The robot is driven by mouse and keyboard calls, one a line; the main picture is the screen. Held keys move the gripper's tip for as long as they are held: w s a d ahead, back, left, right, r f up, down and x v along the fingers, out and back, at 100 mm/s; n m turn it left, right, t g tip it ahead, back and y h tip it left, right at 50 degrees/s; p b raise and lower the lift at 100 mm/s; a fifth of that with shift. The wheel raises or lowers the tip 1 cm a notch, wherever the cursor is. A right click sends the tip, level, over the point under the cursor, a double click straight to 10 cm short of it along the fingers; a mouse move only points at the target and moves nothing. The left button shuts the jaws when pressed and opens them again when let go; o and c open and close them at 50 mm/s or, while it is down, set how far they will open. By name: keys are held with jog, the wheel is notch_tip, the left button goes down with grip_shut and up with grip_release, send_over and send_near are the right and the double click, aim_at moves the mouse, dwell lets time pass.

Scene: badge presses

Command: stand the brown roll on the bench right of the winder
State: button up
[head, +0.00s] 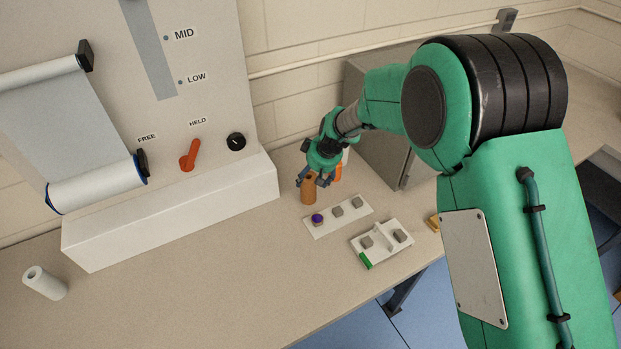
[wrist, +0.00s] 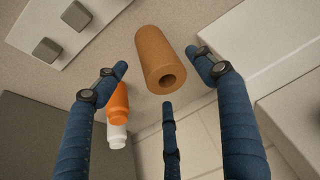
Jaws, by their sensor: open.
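The brown roll (head: 308,191) stands upright on the bench, a little right of the winder's (head: 190,205) white base. In the wrist view the brown roll (wrist: 163,55) shows its open end with a dark hole. My gripper (head: 314,179) is at the roll's top, its blue fingers spread. In the wrist view my gripper (wrist: 162,75) is open, with fingertips on both sides of the roll and a third finger below it. A gap shows between the roll and the left finger; whether the right fingertip touches it is unclear.
An orange-and-white bottle (wrist: 118,105) stands close by, behind my gripper in the head view. A white plate (head: 325,226) with several buttons and a tray (head: 366,256) lie in front. A white roll (head: 45,283) is at far left. A grey cabinet (head: 385,140) stands behind.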

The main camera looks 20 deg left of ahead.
jog(key=p+v, duration=0.1)
jog(key=v, duration=0.8)
jog(key=shift+p, duration=0.3)
jog(key=shift+d+r, duration=0.15)
jog(key=shift+r, duration=0.05)
jog(key=s+d+r+m+t, duration=0.1)
jog(key=s+d+r+m, duration=0.1)
jog(key=s+d+r, duration=0.35)
jog(key=s+d+r+m+h, duration=0.1)
jog(key=s+d+r, duration=0.1)
jog(key=d+r, duration=0.65)
jog(key=s+d+r+m+t, duration=0.1)
jog(key=s+d+r+m, duration=0.1)
jog(key=s+d+r, duration=0.4)
jog(key=s+d+r+m+h, duration=0.1)
jog(key=s+d+r+m, duration=0.1)
jog(key=s+d, duration=0.7)
jog(key=s+d+r+m+t+h, duration=0.1)
jog(key=s+d+r+m, duration=0.2)
jog(key=s+d, duration=0.7)
jog(key=s, duration=0.3)
jog(key=shift+d, duration=0.2)
